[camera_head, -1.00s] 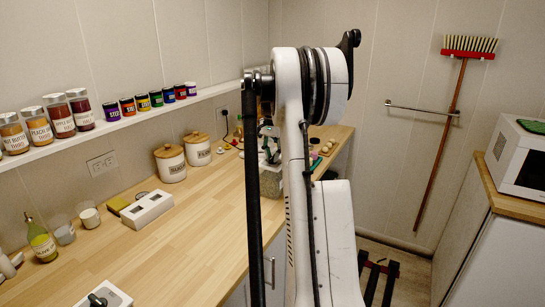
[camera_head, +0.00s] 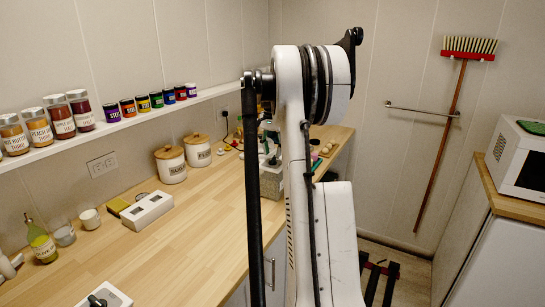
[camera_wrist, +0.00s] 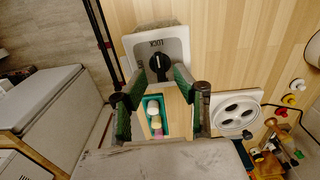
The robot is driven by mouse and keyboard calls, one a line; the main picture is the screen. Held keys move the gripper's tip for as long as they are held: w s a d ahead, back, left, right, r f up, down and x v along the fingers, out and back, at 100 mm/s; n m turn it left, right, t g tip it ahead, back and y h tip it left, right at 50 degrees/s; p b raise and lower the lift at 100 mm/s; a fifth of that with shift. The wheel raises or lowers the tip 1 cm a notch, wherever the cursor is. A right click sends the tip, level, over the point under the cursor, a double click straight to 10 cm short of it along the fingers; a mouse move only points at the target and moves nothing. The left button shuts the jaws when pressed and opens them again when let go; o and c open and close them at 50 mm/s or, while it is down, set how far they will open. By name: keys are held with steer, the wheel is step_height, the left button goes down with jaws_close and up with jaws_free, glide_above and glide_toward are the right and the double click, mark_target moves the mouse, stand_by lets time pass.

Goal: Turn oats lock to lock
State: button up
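In the wrist view a pale, rounded-square panel carries a black knob (camera_wrist: 158,68) and lettering that seems to read LOCK. No oats label is legible to me. My gripper (camera_wrist: 160,78) has green-padded fingers, spread on either side of the space in front of the knob. I see nothing held between them. Whether a fingertip touches the knob cannot be told. In the head view my arm hides most of the gripper and the knob; a speckled grey box (camera_head: 271,182) shows partly behind the arm on the counter.
A tray with pale rounded items (camera_wrist: 155,112) appears between my fingers in the wrist view. A white round-topped fixture (camera_wrist: 236,112) lies to the right. On the counter (camera_head: 200,225) stand two lidded canisters (camera_head: 170,165), a white double box (camera_head: 148,210) and an oil bottle (camera_head: 41,243).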

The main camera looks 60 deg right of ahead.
mark_target(272, 158)
step_height(272, 158, up, 9)
steer(key=shift+r, duration=0.15)
stand_by(0.4)
steer(key=w+a+r+n+t+h, duration=0.15)
steer(key=a+n, duration=0.25)
steer(key=a, duration=1.4)
steer(key=a+r+n+t, duration=0.2)
steer(key=a+r+n, duration=0.15)
steer(key=a, duration=1.35)
steer(key=s+a+f+n+t, duration=0.1)
steer(key=s+a+f+n, duration=0.2)
steer(key=a, duration=0.5)
steer(key=s+a+f+n+t+y, duration=0.1)
steer(key=s+a+f+n, duration=0.2)
steer(key=s+a+f, duration=0.3)
steer(key=s+a+f+n+t, duration=0.1)
steer(key=s+a+f+n, duration=0.2)
steer(key=s+a, duration=0.5)
steer(key=shift+a+f+t, duration=0.35)
steer(key=shift+a+f, duration=0.5)
steer(key=shift+a, duration=0.15)
